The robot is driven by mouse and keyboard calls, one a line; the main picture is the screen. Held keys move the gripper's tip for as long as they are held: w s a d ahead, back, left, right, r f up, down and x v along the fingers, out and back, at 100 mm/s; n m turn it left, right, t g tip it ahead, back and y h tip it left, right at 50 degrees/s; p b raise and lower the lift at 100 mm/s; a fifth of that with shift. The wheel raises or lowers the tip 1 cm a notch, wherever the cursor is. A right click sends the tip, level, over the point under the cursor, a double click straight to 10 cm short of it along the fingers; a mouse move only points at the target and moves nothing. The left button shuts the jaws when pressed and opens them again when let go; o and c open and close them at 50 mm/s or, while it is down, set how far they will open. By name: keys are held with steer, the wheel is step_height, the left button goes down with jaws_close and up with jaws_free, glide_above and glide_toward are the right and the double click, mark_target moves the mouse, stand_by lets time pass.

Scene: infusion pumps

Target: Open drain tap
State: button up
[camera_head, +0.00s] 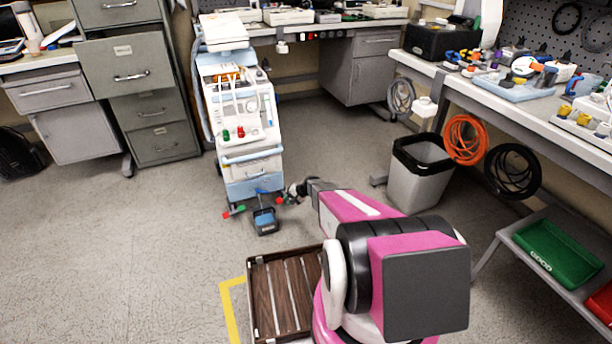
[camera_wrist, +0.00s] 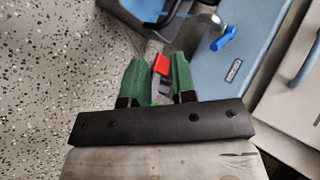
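The white and light-blue wheeled machine (camera_head: 248,172) stands on the floor ahead. Small red parts show near its base, one at the left foot (camera_head: 228,213) and one at the right (camera_head: 281,200). My gripper (camera_head: 292,192) is low at the machine's right side.
A waste bin (camera_head: 409,188) is right of my arm. The floor to the left is clear.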

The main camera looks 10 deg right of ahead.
steer(key=s+d+r+n+t+h, duration=0.1)
steer(key=d+r+n+h, duration=0.3)
steer(key=r, duration=0.5)
steer(key=s+d+r+n+t+h, duration=0.2)
steer(key=d+r+n+h, duration=0.3)
steer(key=r, duration=0.4)
steer(key=shift+r+n+t+h, duration=0.15)
steer(key=shift+n+t+h, duration=0.55)
steer(key=shift+n, duration=0.3)
